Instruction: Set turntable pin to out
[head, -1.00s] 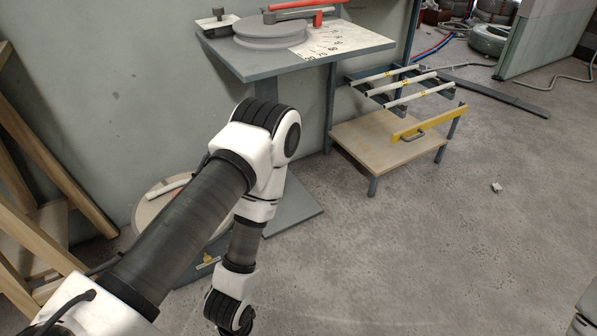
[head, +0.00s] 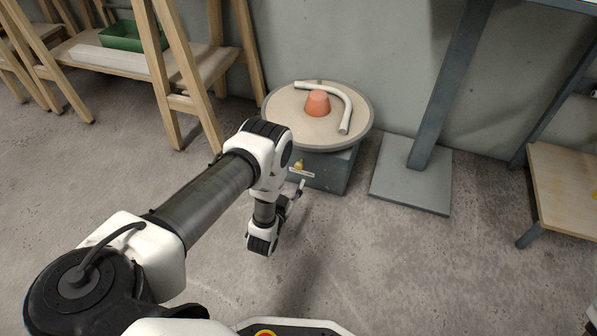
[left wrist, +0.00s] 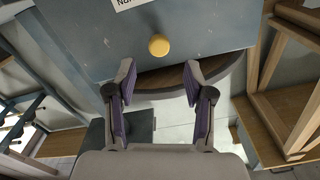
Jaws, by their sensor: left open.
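The turntable (head: 283,118) is a round beige disc with a grey rim on a blue-grey box base (head: 335,172) near the wall. Its pin is a small yellow knob (head: 299,165) on the base's front face, above a white label (head: 301,173). In the left wrist view the knob (left wrist: 159,46) stands out from the blue-grey face. My left gripper (head: 300,188) is at the front of the base. Its fingers (left wrist: 160,76) are open and empty, pointing at the face, with the knob just beyond the gap between the tips.
An orange cone-like block (head: 317,103) and a bent white pipe (head: 347,108) lie on the disc. Wooden trestles (head: 165,75) with a green bin (head: 120,36) stand left. A grey post's foot plate (head: 400,185) is right of the base. The front floor is clear.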

